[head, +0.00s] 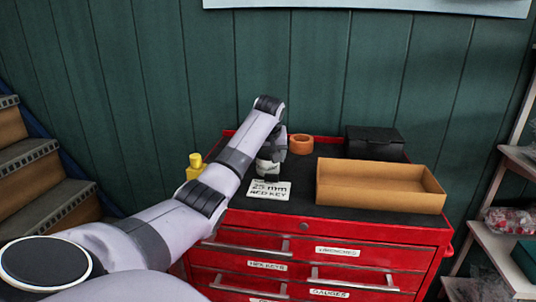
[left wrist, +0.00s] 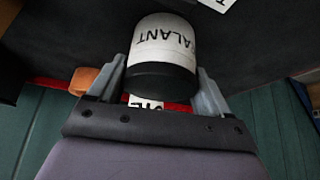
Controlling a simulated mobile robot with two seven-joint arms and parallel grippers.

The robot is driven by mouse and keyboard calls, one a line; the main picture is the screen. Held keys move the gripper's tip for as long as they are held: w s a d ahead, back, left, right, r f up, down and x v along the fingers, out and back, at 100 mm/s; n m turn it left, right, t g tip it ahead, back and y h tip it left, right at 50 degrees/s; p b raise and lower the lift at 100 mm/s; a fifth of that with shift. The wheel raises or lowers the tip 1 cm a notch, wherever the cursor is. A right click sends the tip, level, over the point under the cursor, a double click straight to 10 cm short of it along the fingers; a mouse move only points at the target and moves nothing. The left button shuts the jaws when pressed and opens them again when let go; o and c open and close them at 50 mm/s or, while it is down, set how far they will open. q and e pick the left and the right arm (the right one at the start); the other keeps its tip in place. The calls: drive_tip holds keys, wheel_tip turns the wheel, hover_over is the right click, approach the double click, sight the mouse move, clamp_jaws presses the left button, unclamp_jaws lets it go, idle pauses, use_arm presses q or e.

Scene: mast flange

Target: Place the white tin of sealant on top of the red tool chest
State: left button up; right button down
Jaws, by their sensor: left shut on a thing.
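The white tin of sealant (head: 268,168) is at my left gripper (head: 272,150), over the black top of the red tool chest (head: 330,228). In the left wrist view the tin (left wrist: 163,45) is white with black lettering ending in "ALANT" and a dark band at one end. My left gripper (left wrist: 160,78) is shut on it, one finger on each side. I cannot tell whether the tin touches the chest top. The gripper and forearm hide part of it in the head view. My right gripper is not in view.
A card reading "25 mm HED KEY" (head: 269,190) lies in front of the tin. An orange tape roll (head: 301,144), a black box (head: 375,142) and an open tan tray (head: 380,199) occupy the chest top. A yellow object (head: 195,168) stands at left. Shelves (head: 490,240) stand right.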

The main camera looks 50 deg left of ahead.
use_arm(q)
drive_tip(key=shift+r, duration=0.1)
drive_tip(key=o, duration=1.2)
drive_tip(key=shift+f, duration=0.2)
drive_tip(key=shift+c, duration=0.2)
drive_tip(key=shift+r, duration=0.1)
drive_tip(key=b+v, duration=0.1)
drive_tip(key=v, duration=1.1)
drive_tip(key=shift+b, duration=0.3)
drive_tip(key=shift+d, duration=0.1)
